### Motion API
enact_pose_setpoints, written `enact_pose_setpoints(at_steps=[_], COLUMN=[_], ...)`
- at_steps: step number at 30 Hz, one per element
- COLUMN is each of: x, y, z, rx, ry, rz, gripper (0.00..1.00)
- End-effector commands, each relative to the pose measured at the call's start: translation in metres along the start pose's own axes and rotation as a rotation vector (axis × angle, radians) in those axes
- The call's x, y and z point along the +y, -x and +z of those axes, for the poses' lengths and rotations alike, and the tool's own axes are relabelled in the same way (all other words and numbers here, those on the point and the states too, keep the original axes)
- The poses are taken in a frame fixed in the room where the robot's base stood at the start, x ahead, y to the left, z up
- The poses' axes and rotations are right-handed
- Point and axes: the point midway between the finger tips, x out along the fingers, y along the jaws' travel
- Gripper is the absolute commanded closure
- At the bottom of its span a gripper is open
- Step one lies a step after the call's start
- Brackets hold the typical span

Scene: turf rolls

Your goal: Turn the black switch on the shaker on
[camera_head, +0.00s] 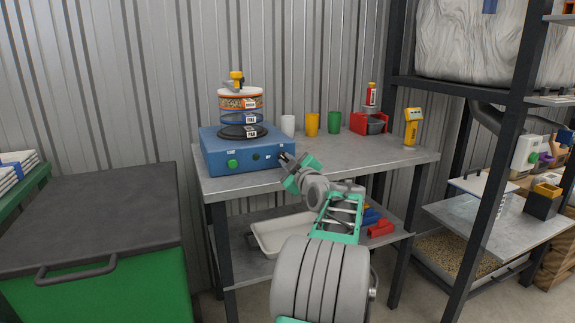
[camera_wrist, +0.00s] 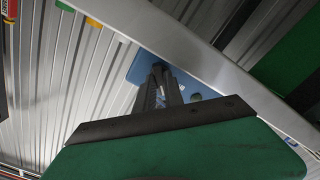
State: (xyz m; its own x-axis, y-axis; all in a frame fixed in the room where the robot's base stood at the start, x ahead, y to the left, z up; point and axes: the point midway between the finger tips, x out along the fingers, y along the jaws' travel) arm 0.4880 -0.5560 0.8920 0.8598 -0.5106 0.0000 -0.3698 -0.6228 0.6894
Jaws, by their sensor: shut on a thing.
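The shaker (camera_head: 214,152) is a blue box with a stack of round sieves (camera_head: 240,103) on top, standing at the left end of the grey table. A green knob (camera_head: 232,164) is at the left of its front face, with small dark controls in the middle. My gripper (camera_head: 283,157) is at the right end of that front face, its dark fingers touching it. The fingers are shut on what seems to be the black switch, which they hide. In the wrist view the shut fingers (camera_wrist: 159,74) point at the blue shaker face (camera_wrist: 140,66).
White (camera_head: 288,125), yellow (camera_head: 312,124) and green (camera_head: 334,122) cups stand behind on the table (camera_head: 330,167). A red bin (camera_head: 368,124) and a yellow handheld device (camera_head: 411,126) are at the right. A green chest with a dark lid (camera_head: 95,215) is at the left.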

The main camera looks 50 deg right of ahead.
Motion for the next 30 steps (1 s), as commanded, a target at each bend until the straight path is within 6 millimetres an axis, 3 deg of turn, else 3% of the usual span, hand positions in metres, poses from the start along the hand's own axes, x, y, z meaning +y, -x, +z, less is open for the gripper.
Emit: enact_pose_setpoints(at_steps=[18,30], x=[0.0012,0.0013], y=[0.0,0.0001], z=[-0.0009,-0.0006], rx=[-0.001,0.001], ry=[-0.557,-0.748], rz=[0.0,0.002], gripper=[1.0,1.0])
